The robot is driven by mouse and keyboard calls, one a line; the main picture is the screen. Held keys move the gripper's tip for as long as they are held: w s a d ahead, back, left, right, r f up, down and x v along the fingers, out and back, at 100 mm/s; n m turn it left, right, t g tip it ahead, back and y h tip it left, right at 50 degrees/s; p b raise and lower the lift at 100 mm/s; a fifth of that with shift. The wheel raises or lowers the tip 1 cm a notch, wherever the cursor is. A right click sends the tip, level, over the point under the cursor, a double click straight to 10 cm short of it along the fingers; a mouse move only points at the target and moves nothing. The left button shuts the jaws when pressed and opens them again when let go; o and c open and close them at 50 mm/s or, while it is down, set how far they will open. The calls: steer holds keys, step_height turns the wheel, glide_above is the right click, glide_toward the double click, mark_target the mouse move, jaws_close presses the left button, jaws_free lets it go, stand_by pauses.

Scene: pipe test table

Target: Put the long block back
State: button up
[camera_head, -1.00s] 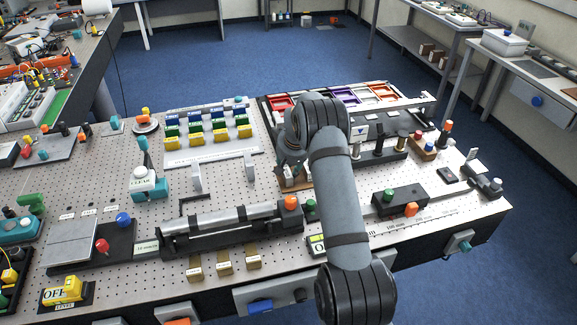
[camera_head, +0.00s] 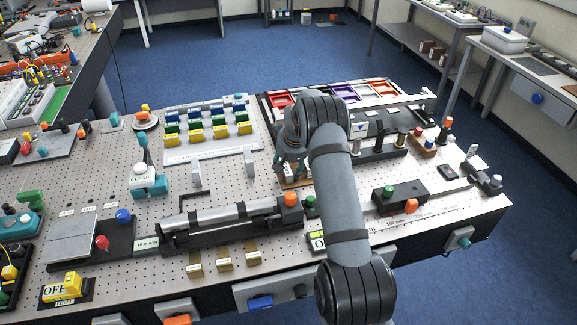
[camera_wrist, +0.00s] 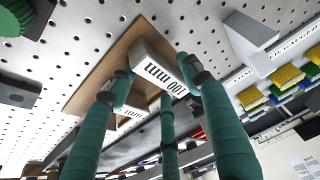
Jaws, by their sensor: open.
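A white block (camera_wrist: 160,68) with black marks and "100" on its end face stands at a brown wooden board in the wrist view; it appears to be the long block. My gripper (camera_wrist: 160,88) has three teal fingers spread around this block, close to its sides. I cannot tell whether any finger touches it. The wooden board (camera_wrist: 98,68) lies on the perforated table top. A second, smaller pale label shows lower on the board, partly behind a finger. In the head view my gripper (camera_head: 289,163) is low over the wooden board (camera_head: 290,184), and my arm hides part of it.
A grey bracket (camera_wrist: 247,35) stands beside the board, with yellow, green and blue blocks (camera_head: 208,125) beyond. A long clamped tube (camera_head: 222,215) lies in front. Dark posts (camera_head: 379,141) stand to the right. Open perforated surface (camera_head: 225,180) lies to the left.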

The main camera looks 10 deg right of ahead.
mark_target(287, 164)
steer(key=shift+r, duration=0.35)
steer(key=b+v, duration=0.2)
steer(key=v, duration=0.9)
steer(key=shift+s+r+b, duration=0.15)
steer(key=shift+r+b, duration=0.15)
steer(key=p+x, duration=0.3)
steer(key=x, duration=0.9)
steer(key=shift+f, duration=0.15)
steer(key=shift+r, duration=0.35)
steer(key=shift+r+b, duration=0.3)
steer(key=shift+b, duration=0.15)
steer(key=shift+r, duration=0.85)
